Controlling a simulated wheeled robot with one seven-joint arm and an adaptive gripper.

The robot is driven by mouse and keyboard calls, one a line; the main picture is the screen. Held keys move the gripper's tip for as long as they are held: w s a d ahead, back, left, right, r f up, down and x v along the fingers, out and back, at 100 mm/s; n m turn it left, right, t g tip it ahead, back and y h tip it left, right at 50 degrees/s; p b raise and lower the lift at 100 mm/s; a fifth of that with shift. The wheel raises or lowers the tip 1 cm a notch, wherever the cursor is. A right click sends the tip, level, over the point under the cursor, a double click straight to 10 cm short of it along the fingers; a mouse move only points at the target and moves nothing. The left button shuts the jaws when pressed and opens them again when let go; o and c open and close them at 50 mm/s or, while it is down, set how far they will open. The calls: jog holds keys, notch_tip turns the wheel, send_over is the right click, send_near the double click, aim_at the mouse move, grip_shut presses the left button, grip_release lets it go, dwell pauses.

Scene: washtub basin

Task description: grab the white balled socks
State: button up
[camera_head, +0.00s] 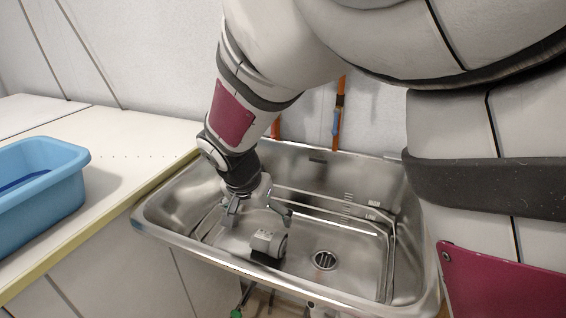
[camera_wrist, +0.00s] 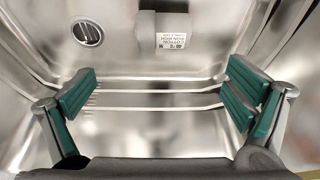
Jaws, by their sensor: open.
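A small light-grey rolled object (camera_head: 268,243) with a dark underside lies in the steel basin, left of the drain. In the wrist view it (camera_wrist: 173,30) shows at the top middle, with a printed white label on its side. It is the only loose thing seen in the basin; I cannot tell for sure that it is the white balled socks. My gripper (camera_head: 257,212) reaches down into the basin, just behind and above this object. In the wrist view the green-padded fingers (camera_wrist: 160,95) are wide apart with nothing between them, and the object lies beyond them.
The steel basin (camera_head: 180,240) has raised walls and rims around my gripper. Its round drain (camera_head: 324,260) also shows in the wrist view (camera_wrist: 88,33). A blue tub (camera_head: 40,190) stands on the counter (camera_head: 130,140) at left. Orange pipes (camera_head: 338,115) run behind the basin.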

aim_at(267, 237)
jog(key=b+x, duration=0.1)
jog(key=x, duration=0.4)
jog(key=b+x, duration=0.2)
jog(key=x, duration=0.3)
jog(key=b+x, duration=0.2)
jog(key=x, duration=0.3)
jog(key=shift+s+a+f, duration=0.1)
jog(key=shift+s+a, duration=0.05)
jog(key=shift+a, duration=0.15)
jog(key=c, duration=1.3)
jog(key=shift+c, duration=0.2)
